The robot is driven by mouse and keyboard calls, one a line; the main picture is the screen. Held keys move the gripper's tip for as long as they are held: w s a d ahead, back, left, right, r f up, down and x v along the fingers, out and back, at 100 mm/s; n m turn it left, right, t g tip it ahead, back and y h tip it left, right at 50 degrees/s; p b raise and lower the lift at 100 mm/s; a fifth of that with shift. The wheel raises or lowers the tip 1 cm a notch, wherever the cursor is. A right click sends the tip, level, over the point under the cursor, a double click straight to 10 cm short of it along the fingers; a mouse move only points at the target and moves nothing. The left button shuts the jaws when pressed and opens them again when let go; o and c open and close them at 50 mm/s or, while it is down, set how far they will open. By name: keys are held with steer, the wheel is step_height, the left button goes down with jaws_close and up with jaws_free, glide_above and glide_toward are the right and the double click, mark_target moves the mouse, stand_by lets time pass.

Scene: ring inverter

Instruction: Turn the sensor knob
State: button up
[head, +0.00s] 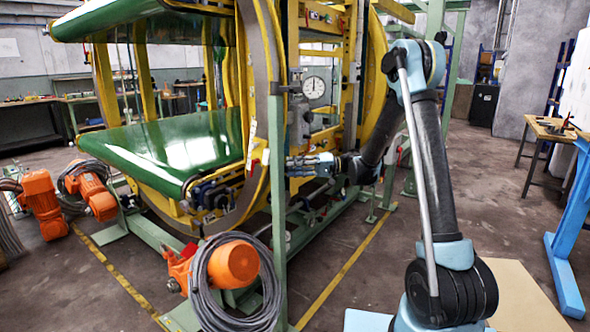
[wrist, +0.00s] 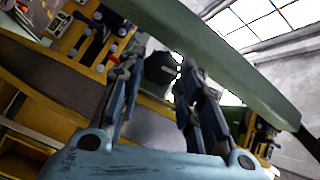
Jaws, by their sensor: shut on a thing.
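My gripper (head: 296,166) reaches left from the arm toward the yellow ring inverter (head: 262,90), close to its green upright post. In the wrist view my gripper (wrist: 158,72) has its two fingers on either side of a dark, rounded knob (wrist: 160,66), which I take as the sensor knob. The gripper is shut on it. The exact finger contact is hard to make out in the wrist view. In the head view the knob is too small or hidden to tell apart.
A green post (head: 277,200) stands right beside my gripper. A round dial gauge (head: 314,87) is above it. Orange motors (head: 235,264) and coiled grey cable (head: 208,290) are at the lower left. A wooden table (head: 550,130) stands at right. Open floor lies between.

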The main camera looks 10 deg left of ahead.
steer(key=shift+f, duration=0.15)
steer(key=o, duration=0.8)
steer(key=shift+w, duration=0.1)
steer(key=v, duration=1.2)
steer(key=shift+w+f, duration=0.1)
steer(key=shift+f, duration=0.1)
steer(key=shift+r, duration=0.1)
